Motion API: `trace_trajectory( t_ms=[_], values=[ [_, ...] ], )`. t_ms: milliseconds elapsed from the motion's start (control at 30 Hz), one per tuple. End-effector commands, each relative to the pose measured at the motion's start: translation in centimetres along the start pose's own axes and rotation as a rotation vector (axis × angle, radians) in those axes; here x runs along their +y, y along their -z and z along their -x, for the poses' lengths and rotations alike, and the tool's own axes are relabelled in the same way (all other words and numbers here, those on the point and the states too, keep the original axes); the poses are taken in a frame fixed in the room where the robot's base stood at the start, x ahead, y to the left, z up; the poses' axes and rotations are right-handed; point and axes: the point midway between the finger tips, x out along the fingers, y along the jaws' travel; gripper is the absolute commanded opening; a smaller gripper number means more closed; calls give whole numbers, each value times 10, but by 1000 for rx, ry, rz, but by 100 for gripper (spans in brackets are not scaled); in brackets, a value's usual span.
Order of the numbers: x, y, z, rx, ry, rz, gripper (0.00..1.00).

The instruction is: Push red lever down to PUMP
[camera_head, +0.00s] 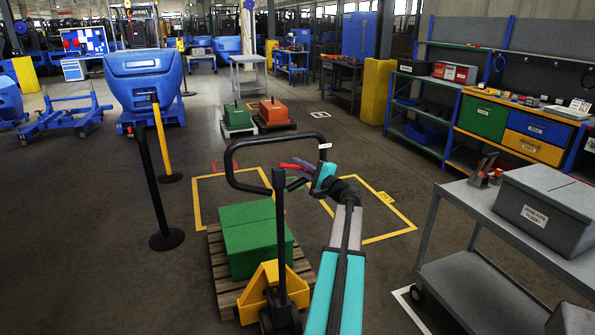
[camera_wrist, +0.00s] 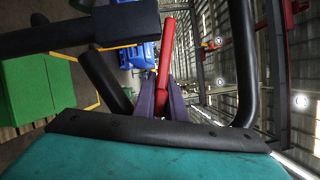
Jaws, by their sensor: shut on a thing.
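The red lever (camera_head: 287,166) sits inside the black loop handle (camera_head: 229,163) of a yellow pallet jack (camera_head: 262,283). My gripper (camera_head: 301,170) reaches in from the right and its purple fingers are closed around the lever. In the wrist view the red lever (camera_wrist: 166,50) runs up from between the purple fingers (camera_wrist: 161,98), and its lower part is partly hidden by them. Black bars of the handle (camera_wrist: 247,62) pass on both sides. No PUMP marking is readable; a small white tag (camera_head: 325,146) is on the handle.
The jack's forks are at a wooden pallet (camera_head: 224,285) carrying a green block (camera_head: 254,238). A grey cart (camera_head: 465,296) with a grey box (camera_head: 541,205) stands at right. A black post (camera_head: 155,190) stands left. Yellow-marked floor lies beyond the handle.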

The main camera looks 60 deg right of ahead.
Motion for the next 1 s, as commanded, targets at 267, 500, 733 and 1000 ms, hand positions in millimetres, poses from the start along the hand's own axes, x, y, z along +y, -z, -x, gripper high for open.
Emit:
trace_trajectory(
  t_ms=[267,500,733,1000],
  values=[
    [2,0,0,0,4,-14,0],
    [2,0,0,0,4,-14,29],
    [2,0,0,0,3,-13,30],
    [4,-2,2,-2,3,-12,30]
  ],
)
